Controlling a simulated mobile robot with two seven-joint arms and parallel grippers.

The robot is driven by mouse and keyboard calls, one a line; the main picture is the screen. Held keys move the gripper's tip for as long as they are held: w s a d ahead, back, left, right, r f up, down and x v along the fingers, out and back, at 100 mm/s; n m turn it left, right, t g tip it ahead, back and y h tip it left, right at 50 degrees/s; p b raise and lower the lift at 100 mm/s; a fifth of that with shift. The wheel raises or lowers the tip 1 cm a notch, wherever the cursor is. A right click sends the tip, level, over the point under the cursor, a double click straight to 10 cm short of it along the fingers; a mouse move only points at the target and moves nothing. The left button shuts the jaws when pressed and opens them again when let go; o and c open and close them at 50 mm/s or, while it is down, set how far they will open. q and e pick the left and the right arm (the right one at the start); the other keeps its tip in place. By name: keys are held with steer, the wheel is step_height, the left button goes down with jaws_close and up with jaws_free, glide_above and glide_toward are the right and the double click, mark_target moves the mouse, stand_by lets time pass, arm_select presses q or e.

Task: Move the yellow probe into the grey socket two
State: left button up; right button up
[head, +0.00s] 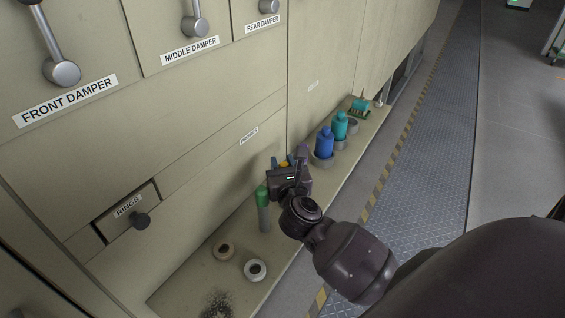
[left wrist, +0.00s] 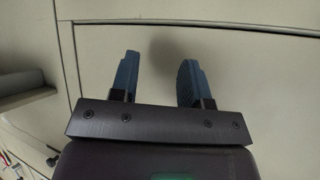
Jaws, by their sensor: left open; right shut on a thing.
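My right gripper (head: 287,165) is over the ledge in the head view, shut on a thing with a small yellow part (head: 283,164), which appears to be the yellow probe. Most of it is hidden by the gripper. A green-topped piece (head: 263,196) with a grey cylinder below it stands upright just left of the gripper. I cannot make out which thing is grey socket two. My left gripper (left wrist: 155,78) shows only in the left wrist view, open and empty in front of a pale panel.
Blue (head: 324,142) and teal (head: 340,126) bottles stand beyond the gripper. Cabinet panels rise on the left, with a rings drawer (head: 127,211).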

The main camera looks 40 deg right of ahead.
mark_target(262, 195)
steer(key=o, duration=1)
steer(key=shift+s, duration=0.1)
steer(key=p+v, duration=0.1)
steer(key=v, duration=0.6)
stand_by(0.4)
